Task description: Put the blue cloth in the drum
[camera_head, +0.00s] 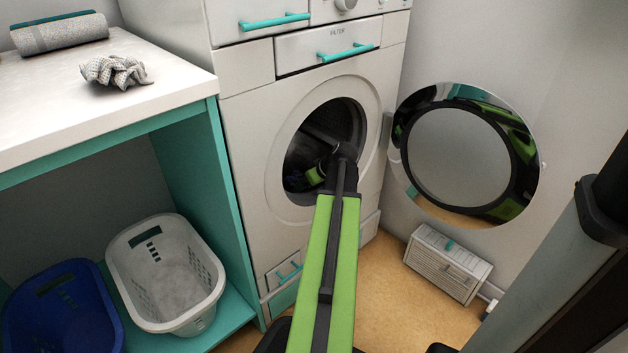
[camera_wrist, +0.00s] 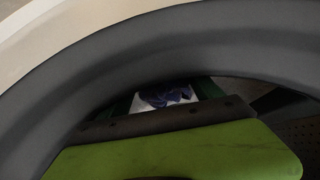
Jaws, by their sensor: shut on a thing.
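The washing machine's round drum (camera_head: 325,125) is open at the front. My arm reaches in through the opening, and my gripper (camera_head: 314,176) is inside the lower part of it, mostly in shadow. In the wrist view a crumpled dark blue cloth (camera_wrist: 168,97) shows beyond the green gripper body, between green parts at its left and right. My gripper is shut on the cloth. The fingertips are largely hidden, and the cloth cannot be made out in the head view.
The round door (camera_head: 465,155) stands wide open at the right. A grey crumpled cloth (camera_head: 117,72) and a rolled towel (camera_head: 60,33) lie on the counter (camera_head: 160,90). A white basket (camera_head: 165,270) and a blue basket (camera_head: 62,310) stand below. A vented box (camera_head: 447,263) is by the wall.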

